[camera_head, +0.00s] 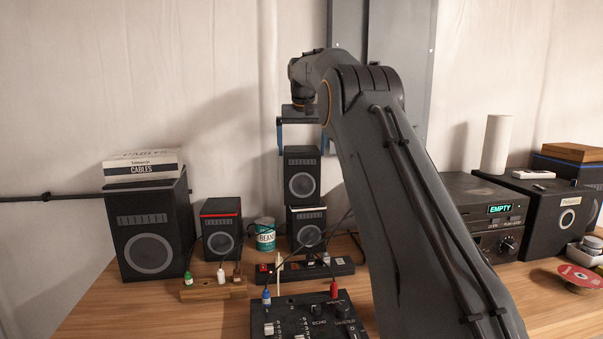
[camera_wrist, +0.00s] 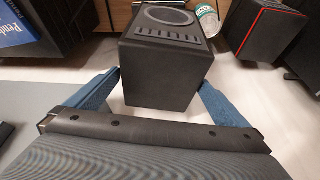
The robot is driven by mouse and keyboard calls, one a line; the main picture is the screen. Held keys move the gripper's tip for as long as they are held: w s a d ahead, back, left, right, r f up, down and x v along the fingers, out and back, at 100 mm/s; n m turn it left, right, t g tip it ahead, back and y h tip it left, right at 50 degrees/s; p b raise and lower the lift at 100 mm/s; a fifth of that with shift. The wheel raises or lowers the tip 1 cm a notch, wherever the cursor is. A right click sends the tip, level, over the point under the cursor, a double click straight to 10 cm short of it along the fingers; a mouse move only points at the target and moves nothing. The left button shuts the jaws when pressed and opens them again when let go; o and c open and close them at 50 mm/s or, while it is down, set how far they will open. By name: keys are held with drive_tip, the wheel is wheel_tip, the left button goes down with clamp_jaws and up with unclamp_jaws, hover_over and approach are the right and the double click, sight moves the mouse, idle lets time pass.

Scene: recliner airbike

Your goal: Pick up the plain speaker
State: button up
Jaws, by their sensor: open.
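The plain speaker (camera_head: 301,175) is a small black box with a grey round cone and no coloured stripe. It stands upright on top of a similar speaker with a white top edge (camera_head: 306,225). My gripper (camera_head: 301,140) is open above the stack, pointing down. In the wrist view, the plain speaker (camera_wrist: 165,75) shows between the blue fingers of my gripper (camera_wrist: 159,80), with a gap on each side. A red-edged speaker (camera_head: 221,230) stands to the left on the table and also shows in the wrist view (camera_wrist: 262,30).
A can (camera_head: 265,235) stands close left of the stack. A power strip (camera_head: 335,267) and a mixer (camera_head: 310,320) lie in front. A large speaker (camera_head: 148,240) stands at left, and stereo units (camera_head: 485,200) at right. Bare table shows at the front left.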

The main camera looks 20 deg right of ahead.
drive_tip(key=a+p+x, duration=0.1)
drive_tip(key=p+x, duration=0.2)
drive_tip(key=x, duration=0.4)
drive_tip(key=shift+d, duration=0.5)
drive_tip(key=shift+f, duration=0.35)
drive_tip(key=c, duration=1.6)
drive_tip(key=shift+w+r, duration=0.1)
drive_tip(key=shift+r, duration=0.05)
